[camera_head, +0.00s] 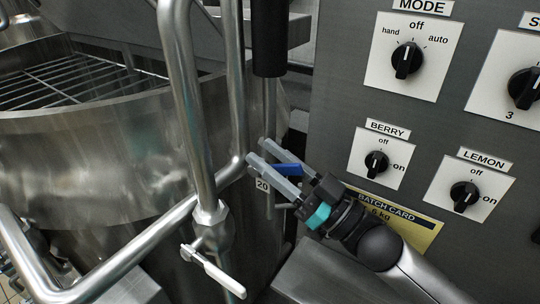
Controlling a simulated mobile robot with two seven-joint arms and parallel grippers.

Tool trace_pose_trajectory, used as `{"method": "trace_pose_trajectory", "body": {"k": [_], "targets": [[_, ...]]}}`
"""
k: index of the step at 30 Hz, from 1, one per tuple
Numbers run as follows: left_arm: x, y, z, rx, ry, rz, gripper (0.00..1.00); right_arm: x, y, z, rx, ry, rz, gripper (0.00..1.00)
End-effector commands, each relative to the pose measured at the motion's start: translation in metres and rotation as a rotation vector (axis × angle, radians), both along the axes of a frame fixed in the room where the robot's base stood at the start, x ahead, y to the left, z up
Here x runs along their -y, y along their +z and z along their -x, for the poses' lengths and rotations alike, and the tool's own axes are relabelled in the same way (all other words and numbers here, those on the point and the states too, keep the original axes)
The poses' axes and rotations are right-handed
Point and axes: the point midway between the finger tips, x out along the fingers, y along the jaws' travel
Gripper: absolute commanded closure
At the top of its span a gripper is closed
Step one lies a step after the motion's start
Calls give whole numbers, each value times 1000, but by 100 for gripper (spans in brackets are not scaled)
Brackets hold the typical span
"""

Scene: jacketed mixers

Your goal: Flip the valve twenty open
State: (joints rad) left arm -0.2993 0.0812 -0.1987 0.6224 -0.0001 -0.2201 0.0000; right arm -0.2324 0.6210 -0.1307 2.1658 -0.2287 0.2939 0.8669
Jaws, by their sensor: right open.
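Valve twenty has a blue lever handle (288,169) and a small white tag reading 20 (262,185), beside a thin vertical pipe at the mixer's right side. My right gripper (257,152) reaches in from the lower right. It is open, with its two grey fingers on either side of the blue handle as seen from here. I cannot tell whether the fingers touch the handle. The valve's body is partly hidden behind the fingers. My left gripper is out of view.
A steel mixer (100,160) with a grid top fills the left. Thick bent pipes (185,90) stand in front of it, with a white-handled valve (213,270) below. A control panel (335,90) with several knobs is at right. A yellow batch card (420,232) is partly behind my arm.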

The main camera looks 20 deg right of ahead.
Motion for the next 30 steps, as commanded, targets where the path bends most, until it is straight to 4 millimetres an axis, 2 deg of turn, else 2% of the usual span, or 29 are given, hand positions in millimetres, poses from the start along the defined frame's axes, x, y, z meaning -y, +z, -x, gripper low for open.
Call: {"method": "trace_pose_trajectory", "body": {"k": [9, 21, 30], "targets": [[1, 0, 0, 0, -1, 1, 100, -1, 0, -1, -1, 0, -1, 57], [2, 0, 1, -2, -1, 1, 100, -1, 0, -1, -1, 0, -1, 100], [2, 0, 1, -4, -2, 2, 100, -1, 0, -1, -1, 0, 0, 100]]}}
